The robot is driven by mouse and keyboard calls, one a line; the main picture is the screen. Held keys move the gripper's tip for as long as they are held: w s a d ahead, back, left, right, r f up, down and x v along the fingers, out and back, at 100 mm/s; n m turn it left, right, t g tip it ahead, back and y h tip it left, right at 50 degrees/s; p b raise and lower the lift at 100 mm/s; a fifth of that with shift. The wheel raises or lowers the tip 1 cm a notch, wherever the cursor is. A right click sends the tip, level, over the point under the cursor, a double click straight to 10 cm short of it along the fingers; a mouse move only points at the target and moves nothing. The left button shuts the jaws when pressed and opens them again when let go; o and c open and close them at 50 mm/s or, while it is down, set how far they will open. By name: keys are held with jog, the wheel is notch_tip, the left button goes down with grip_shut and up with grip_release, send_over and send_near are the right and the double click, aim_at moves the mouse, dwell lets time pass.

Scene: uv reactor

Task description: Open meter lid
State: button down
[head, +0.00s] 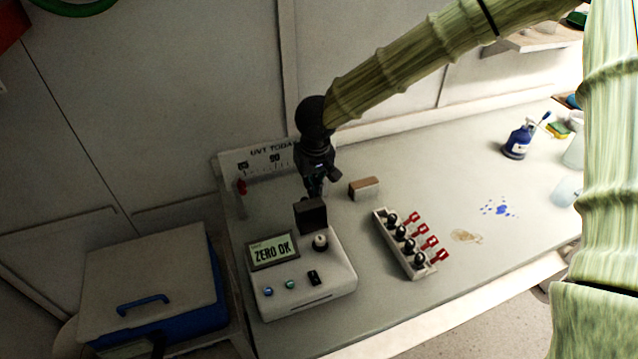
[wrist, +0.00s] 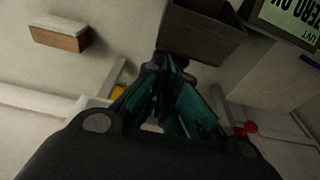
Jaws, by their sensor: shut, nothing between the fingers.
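The meter (head: 315,284) is a pale box on the bench, with a screen (head: 271,251) reading "ZERO OK", a black knob and small buttons. Its dark lid (head: 311,216) stands up at the back edge of the meter. In the wrist view the lid (wrist: 203,30) shows as a dark, box-like shape just beyond the fingertips. My gripper (head: 314,192) is shut and empty, just behind and above the lid. In the wrist view my gripper (wrist: 168,66) points toward the lid; whether it touches cannot be told.
A brown-topped block (head: 364,188) lies right of my gripper. A rack (head: 404,246) of dark-capped vials with red tags stands right of the meter. A sign (head: 262,158) stands behind. A blue cooler (head: 150,290) is at left. The bench middle has blue spots and a brown stain.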

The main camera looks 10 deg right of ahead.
jog(key=shift+r, duration=0.15)
notch_tip(320, 180, up, 10)
jog(key=s+p, duration=0.1)
jog(key=p, duration=0.7)
jog(key=shift+d+f, duration=0.2)
